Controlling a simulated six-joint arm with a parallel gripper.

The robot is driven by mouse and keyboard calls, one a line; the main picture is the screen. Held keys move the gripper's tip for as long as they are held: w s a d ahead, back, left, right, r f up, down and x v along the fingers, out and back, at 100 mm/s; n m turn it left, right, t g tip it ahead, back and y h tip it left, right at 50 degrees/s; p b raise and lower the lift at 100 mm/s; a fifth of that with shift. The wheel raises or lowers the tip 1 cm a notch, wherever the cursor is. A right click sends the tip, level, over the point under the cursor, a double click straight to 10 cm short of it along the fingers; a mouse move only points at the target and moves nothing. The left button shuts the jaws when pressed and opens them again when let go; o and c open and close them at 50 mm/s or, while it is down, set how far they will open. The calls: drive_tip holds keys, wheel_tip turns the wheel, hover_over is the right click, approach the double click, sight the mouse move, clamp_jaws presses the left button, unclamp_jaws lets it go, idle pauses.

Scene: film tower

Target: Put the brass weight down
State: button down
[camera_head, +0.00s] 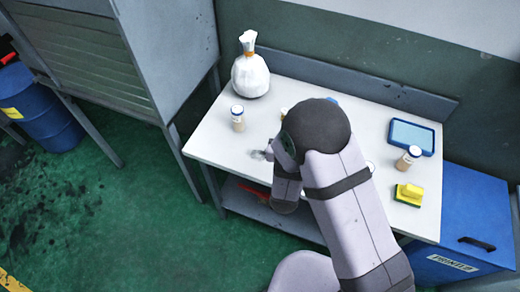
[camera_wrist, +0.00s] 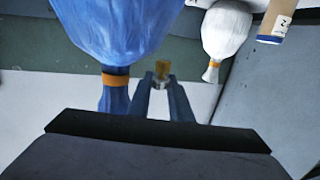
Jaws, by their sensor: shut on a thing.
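The brass weight (camera_wrist: 162,67) shows in the wrist view as a small yellow-brown piece at the tips of my gripper (camera_wrist: 161,82). The two dark fingers are shut on it, with a small pale grey part between them. Its lower end and any contact with the table are not clear.
The white table (camera_head: 215,140) carries a tied white bag (camera_head: 250,75), a jar (camera_head: 238,118), another jar (camera_head: 408,158), a blue tray (camera_head: 411,137) and a yellow sponge (camera_head: 410,194). A blue bag (camera_wrist: 125,25) looms close in the wrist view. The table's front left is clear.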

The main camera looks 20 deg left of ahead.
drive_tip(key=b, duration=1.1)
hover_over(260, 144)
drive_tip(key=d, duration=0.1)
wheel_tip(260, 144, down, 6)
drive_tip(key=shift+s+a+b, duration=0.1)
drive_tip(key=shift+a+b, duration=0.25)
drive_tip(key=shift+a, duration=0.2)
drive_tip(key=shift+f+p, duration=0.7)
drive_tip(key=shift+f, duration=4.05)
drive_tip(key=shift+f, duration=0.15)
drive_tip(key=shift+f+b, duration=0.1)
drive_tip(key=shift+b, duration=0.2)
drive_tip(key=c, duration=1.6)
unclamp_jaws()
